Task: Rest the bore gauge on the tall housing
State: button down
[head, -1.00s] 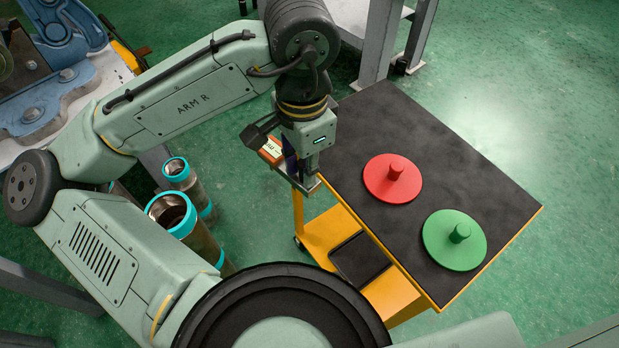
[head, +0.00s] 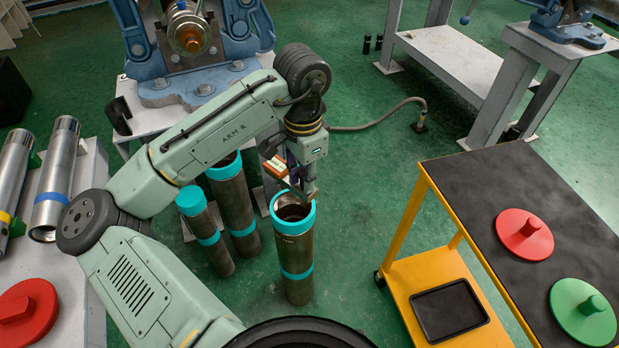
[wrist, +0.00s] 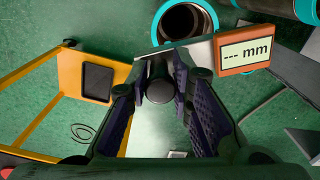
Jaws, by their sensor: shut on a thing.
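The bore gauge has an orange box with a pale display (head: 275,167) and a grey bar; it also shows in the wrist view (wrist: 243,55), reading "--- mm". My gripper (head: 304,184) is shut on its dark stem (wrist: 158,88), between the two purple-padded fingers. Three upright dark pipe housings with teal bands stand on the floor. The nearest, a tall one (head: 295,252), has an open teal-rimmed top just below my gripper; its bore (wrist: 185,22) shows beyond the bar. I cannot tell whether gauge and rim touch. Another tall housing (head: 235,205) stands behind, partly hidden by my arm.
A smaller housing (head: 208,235) with a teal top stands at left. A yellow cart (head: 440,270) with red and green discs on its dark top is at right. Steel pipes lie on a bench at left. A blue vise (head: 200,50) is behind. Green floor is clear between housings and cart.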

aim_at(305, 201)
jog(key=shift+f+b, duration=3.3)
jog(key=shift+b, duration=0.1)
jog(key=shift+f, duration=0.75)
jog(key=shift+r+p, duration=0.1)
jog(key=shift+p, duration=0.3)
jog(key=shift+f, duration=0.4)
jog(key=c, duration=1.3)
grip_release()
jog(key=shift+c, duration=0.2)
jog(key=shift+r+p, duration=3.3)
jog(key=shift+r, duration=0.2)
